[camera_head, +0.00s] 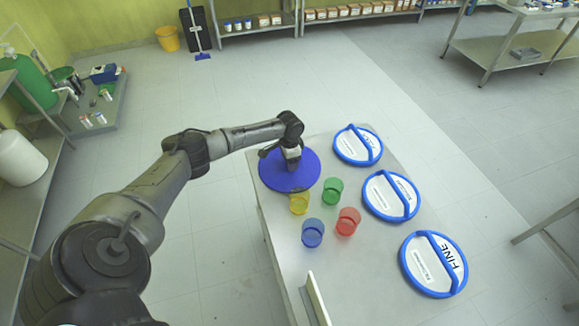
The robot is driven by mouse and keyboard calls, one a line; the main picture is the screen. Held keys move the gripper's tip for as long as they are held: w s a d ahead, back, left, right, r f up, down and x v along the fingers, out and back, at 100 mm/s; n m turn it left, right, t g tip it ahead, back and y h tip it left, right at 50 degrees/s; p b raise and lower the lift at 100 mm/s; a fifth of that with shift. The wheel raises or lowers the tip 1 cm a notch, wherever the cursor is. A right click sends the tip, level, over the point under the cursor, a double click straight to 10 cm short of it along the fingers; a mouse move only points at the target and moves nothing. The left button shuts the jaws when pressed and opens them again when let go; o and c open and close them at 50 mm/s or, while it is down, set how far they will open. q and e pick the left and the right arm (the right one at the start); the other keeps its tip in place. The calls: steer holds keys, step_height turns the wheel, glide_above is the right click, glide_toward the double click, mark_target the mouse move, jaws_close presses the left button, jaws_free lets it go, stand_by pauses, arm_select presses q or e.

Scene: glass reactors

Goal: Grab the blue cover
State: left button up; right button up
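A flat, round, solid blue cover (283,181) lies at the far left end of the metal table. My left gripper (292,162) reaches in from the left and points down over the middle of this cover. Its fingertips are small and dark against the blue, so I cannot tell whether they are apart or closed on a part of it. The gripper hides the cover's upper middle. The cover appears to rest on the table. My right gripper is not in view.
Three white discs with blue rims and handles (357,145) (391,195) (434,264) line the table's right side. Yellow (299,203), green (332,191), blue (312,233) and red (348,222) cups stand near the cover. A pale upright strip (317,298) is at the front.

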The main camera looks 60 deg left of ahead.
arm_select(q)
steer(key=c, duration=1.1)
steer(key=shift+o, duration=0.2)
steer(key=shift+r, duration=0.1)
